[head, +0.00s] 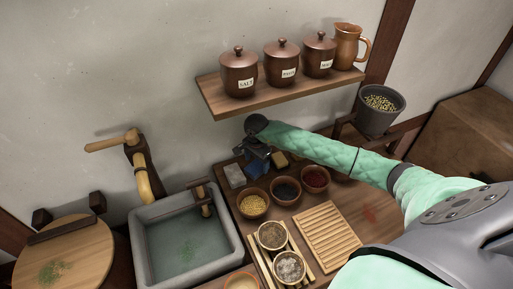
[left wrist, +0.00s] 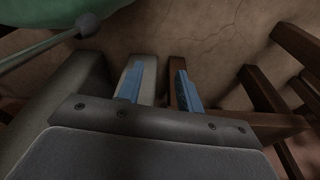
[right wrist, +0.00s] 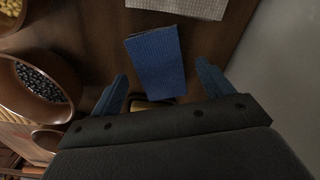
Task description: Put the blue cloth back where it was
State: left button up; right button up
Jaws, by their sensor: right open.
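The blue cloth (head: 257,169) lies on the wooden counter by the wall, between a grey block (head: 235,175) and a small yellow block (head: 281,159). In the right wrist view the cloth (right wrist: 155,60) is a ribbed, folded rectangle, flat on dark wood. My right gripper (head: 256,148) is above and just behind the cloth in the head view. In the right wrist view its fingers (right wrist: 160,90) are apart and empty, with the cloth beyond them. My left gripper (left wrist: 160,88) shows only in its wrist view, fingers apart, nothing between them.
Bowls of yellow grain (head: 253,205), dark berries (head: 286,190) and red spice (head: 315,178) stand close in front. A stone sink (head: 149,260) is at left, a slatted board (head: 328,238) at right.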

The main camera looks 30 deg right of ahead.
aim_at(256, 166)
pick_arm(q)
notch_tip(256, 166, up, 7)
jog(key=w+d+b, duration=0.1)
jog(key=w+b, duration=0.1)
jog(key=b, duration=0.1)
jog(key=shift+w+d+f+g, duration=0.2)
jog(key=shift+w+d+g, duration=0.1)
jog(key=shift+d, duration=0.1)
pick_arm(e)
notch_tip(256, 166, up, 9)
jog(key=shift+r, duration=0.15)
pick_arm(q)
jog(key=shift+w, duration=0.1)
pick_arm(e)
jog(key=shift+s, duration=0.1)
